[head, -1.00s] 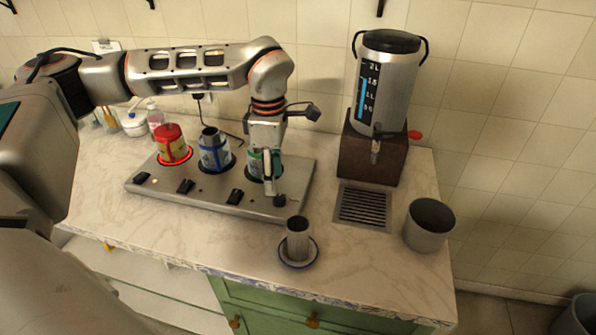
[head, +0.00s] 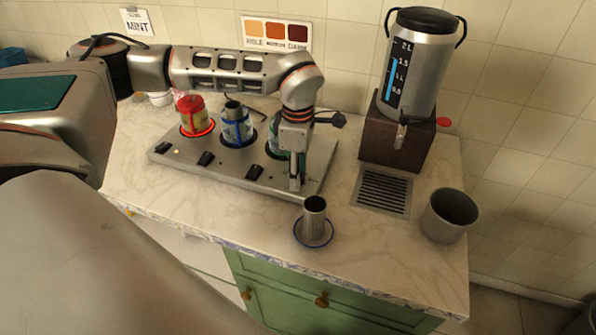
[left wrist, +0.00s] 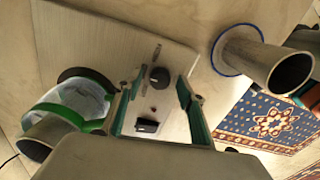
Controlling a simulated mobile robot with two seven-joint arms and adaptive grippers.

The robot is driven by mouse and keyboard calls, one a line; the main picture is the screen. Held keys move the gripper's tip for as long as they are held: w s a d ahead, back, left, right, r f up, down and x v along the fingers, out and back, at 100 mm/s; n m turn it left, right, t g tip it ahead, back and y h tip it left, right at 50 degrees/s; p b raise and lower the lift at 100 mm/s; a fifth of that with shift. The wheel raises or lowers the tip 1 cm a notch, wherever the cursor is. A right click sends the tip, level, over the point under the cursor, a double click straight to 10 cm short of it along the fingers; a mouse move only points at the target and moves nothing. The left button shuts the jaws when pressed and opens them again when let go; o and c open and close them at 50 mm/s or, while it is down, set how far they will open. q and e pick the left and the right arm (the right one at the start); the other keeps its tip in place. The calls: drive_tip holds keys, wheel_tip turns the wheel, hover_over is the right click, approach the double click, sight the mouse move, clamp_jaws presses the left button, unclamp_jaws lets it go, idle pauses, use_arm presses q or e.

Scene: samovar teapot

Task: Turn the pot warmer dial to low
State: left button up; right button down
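The pot warmer (head: 215,172) is a long metal plate on the counter. Its round black dial (left wrist: 159,77) shows in the left wrist view near a black rocker switch (left wrist: 147,126). My left gripper (left wrist: 160,80) is open, with one finger on each side of the dial in that view; I cannot tell whether they touch it. In the head view my left gripper (head: 295,184) points down at the plate's front right corner and hides the dial. A pot with a green band (left wrist: 85,100) stands beside the gripper. My right gripper is not in view.
A red-lidded pot (head: 192,115) on a glowing red ring and a blue-banded pot (head: 236,127) stand on the warmer. A metal cup (head: 314,218) on a saucer is close in front of the gripper. The samovar (head: 415,70), drip grate (head: 382,192) and grey bin (head: 449,215) are to the right.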

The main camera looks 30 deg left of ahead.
use_arm(q)
drive_tip(key=c, duration=1.1)
drive_tip(key=n, duration=0.5)
drive_tip(key=shift+n+p, duration=0.35)
drive_tip(key=shift+n, duration=0.05)
drive_tip(key=n, duration=0.6)
drive_tip(key=o, duration=1.1)
